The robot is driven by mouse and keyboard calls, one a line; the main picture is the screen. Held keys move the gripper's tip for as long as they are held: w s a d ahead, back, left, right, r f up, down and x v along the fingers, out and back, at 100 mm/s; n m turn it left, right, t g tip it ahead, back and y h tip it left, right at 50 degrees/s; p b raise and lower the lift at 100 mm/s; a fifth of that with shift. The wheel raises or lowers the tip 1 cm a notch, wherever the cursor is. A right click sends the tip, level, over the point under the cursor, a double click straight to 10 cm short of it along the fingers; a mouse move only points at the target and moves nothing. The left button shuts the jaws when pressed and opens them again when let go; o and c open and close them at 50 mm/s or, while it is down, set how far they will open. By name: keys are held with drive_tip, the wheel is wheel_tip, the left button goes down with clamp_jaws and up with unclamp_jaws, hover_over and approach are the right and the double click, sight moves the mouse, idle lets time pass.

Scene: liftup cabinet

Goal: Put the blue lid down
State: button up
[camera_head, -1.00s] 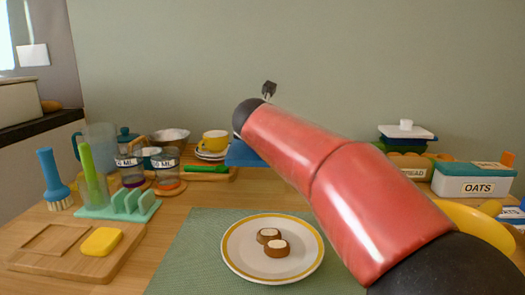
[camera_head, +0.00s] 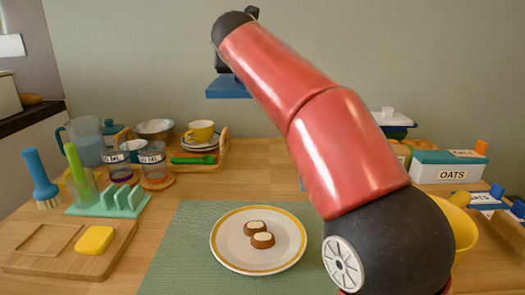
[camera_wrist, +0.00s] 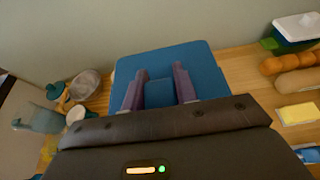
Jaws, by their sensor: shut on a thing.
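The blue lid (camera_head: 228,89) is a flat slab in the air above the table's back part, in front of the green-grey wall. It is partly hidden by my arm in the head view. In the wrist view the lid (camera_wrist: 203,72) lies beneath my gripper (camera_wrist: 159,92). The two purple fingers are shut on the lid's blue raised handle. My gripper's fingers are hidden behind my red arm in the head view.
A white plate (camera_head: 228,253) with brown-and-white pieces sits on a green mat (camera_head: 180,240). A toothed green rack (camera_head: 118,201), jars and a wooden tray with yellow cup (camera_head: 200,131) stand left. An oats box (camera_head: 440,171) stands right. Table behind the mat is clear.

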drive_tip(key=f+b, duration=0.3)
drive_tip(key=f, duration=0.4)
drive_tip(key=w+f+b, duration=0.1)
drive_tip(key=f+b, duration=0.2)
drive_tip(key=f, duration=0.4)
drive_tip(key=w+f+b, duration=0.1)
drive_tip(key=f+b, duration=0.2)
drive_tip(key=f, duration=0.4)
drive_tip(key=shift+w+b, duration=0.15)
drive_tip(key=shift+b, duration=0.25)
drive_tip(key=shift+f+b, duration=1.15)
drive_tip(key=shift+f, duration=1.4)
drive_tip(key=shift+f, duration=0.15)
drive_tip(key=o, duration=1)
drive_tip(key=shift+o, duration=0.2)
